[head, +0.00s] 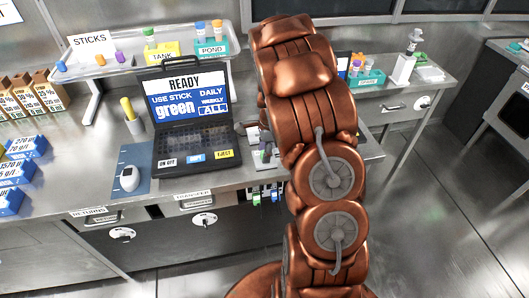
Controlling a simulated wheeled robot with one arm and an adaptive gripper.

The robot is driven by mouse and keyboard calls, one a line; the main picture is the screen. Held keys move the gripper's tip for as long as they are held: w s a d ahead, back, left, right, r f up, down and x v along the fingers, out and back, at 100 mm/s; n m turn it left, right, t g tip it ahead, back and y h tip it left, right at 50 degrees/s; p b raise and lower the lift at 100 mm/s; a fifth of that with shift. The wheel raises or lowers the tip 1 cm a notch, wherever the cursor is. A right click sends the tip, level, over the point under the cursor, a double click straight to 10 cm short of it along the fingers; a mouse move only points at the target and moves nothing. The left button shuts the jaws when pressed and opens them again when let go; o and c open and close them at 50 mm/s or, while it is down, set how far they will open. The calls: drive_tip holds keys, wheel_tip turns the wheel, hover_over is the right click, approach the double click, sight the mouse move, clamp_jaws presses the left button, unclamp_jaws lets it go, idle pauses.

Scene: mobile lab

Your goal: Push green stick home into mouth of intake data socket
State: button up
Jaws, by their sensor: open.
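My copper-coloured arm reaches up through the middle of the head view. My gripper (265,152) is small and mostly hidden beside the arm, just right of the laptop, low over the bench; it is open. I cannot make out a green stick for certain. Small green and blue pieces (257,198) show below the bench edge under the gripper, too small to identify. I cannot pick out the intake data socket; the arm covers the bench right of the laptop. The laptop (190,145) screen reads "READY" and "USE STICK green".
A raised shelf marked STICKS (90,42) holds blue, orange and purple pieces, with TANK (161,55) and POND (212,48) labels beside. Drawers line the bench front.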

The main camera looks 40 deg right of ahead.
wheel_tip(320, 180, up, 11)
drive_tip(key=d, duration=0.1)
drive_tip(key=shift+s+d+r, duration=0.15)
drive_tip(key=shift+s, duration=0.2)
idle(0.5)
